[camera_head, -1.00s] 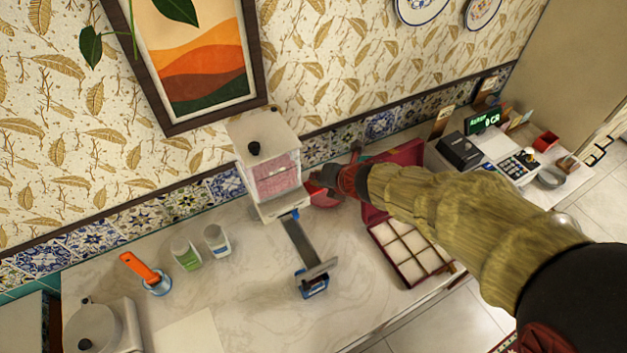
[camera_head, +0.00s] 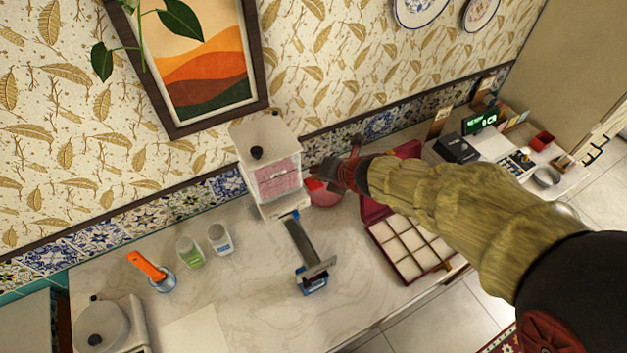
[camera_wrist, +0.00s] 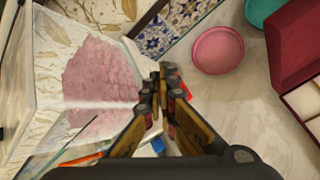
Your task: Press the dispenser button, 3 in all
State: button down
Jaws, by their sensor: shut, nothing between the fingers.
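The dispenser (camera_head: 262,148) is a white box with a clear front, pink contents and a black knob on its lid. It stands on the counter against the wall. In the wrist view its clear side and pink contents (camera_wrist: 100,75) fill the left. My gripper (camera_head: 318,184) is at the dispenser's right side, close to it; contact cannot be told. In the wrist view the fingers (camera_wrist: 160,78) are closed together and empty. A small red part (camera_wrist: 186,88) shows just behind the fingertips, partly hidden; I cannot tell whether it is the button.
A pink bowl (camera_head: 327,199) sits right of the dispenser. An open red box (camera_head: 370,212) with pale compartments lies farther right. Two cups (camera_head: 219,239) and an orange-handled tool (camera_head: 147,266) stand left. A grey-and-blue stand (camera_head: 312,277) is in front.

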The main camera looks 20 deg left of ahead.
notch_tip(320, 180, up, 5)
jog(key=p, duration=0.5)
dwell(1.9)
notch_tip(320, 180, up, 4)
jog(key=p, duration=0.5)
jog(key=shift+f, duration=0.2)
notch_tip(320, 180, down, 9)
jog(key=b, duration=0.8)
jog(key=shift+r, duration=0.2)
jog(key=shift+f, duration=0.15)
dwell(1.0)
